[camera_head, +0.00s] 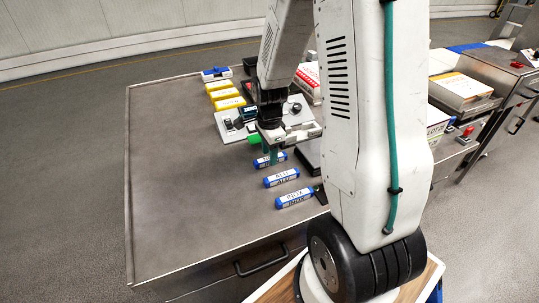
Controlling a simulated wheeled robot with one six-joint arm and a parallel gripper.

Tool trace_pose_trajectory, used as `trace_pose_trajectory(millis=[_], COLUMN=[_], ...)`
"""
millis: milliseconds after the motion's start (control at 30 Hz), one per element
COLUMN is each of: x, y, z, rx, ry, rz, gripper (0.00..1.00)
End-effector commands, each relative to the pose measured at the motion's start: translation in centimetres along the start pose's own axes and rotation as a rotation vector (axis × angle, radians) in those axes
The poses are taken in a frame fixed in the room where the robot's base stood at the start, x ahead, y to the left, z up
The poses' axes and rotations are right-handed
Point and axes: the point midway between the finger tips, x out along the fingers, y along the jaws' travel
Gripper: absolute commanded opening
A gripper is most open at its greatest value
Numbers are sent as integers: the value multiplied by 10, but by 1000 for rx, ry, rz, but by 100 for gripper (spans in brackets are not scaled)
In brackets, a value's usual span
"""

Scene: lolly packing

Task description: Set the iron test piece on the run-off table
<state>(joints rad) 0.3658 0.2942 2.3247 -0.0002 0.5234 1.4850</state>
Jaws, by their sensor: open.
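Three blue-ended sticks with white printed labels lie in a row near the right side of a grey table (180,190). They are the far stick (262,162), the middle stick (281,177) and the near stick (294,198). The print is too small to tell which one is the iron test piece. My gripper (270,156) points down with teal fingers, open, at the far stick and partly covering it. I cannot tell whether the fingers touch it. I cannot tell for certain which surface is the run-off table.
Several yellow blocks (226,95), a blue and white item (216,74) and a grey panel with black knobs (235,123) stand at the back of the table. My arm hides much of the right side. A machine (490,70) stands at right. The table's left half is clear.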

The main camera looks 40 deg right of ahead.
Motion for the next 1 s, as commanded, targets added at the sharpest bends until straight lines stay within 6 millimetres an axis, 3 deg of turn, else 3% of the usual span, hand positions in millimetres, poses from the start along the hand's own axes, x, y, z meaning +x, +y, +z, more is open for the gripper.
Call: trace_pose_trajectory(millis=[400,667,833,1000], x=[-86,-112,-146,-188], y=[0,3,29,81], z=[0,3,25,54], rx=[0,-31,-273,-692], ry=[0,1,5,17], rz=[-4,-6,-26,-53], gripper=[43,43,43,43])
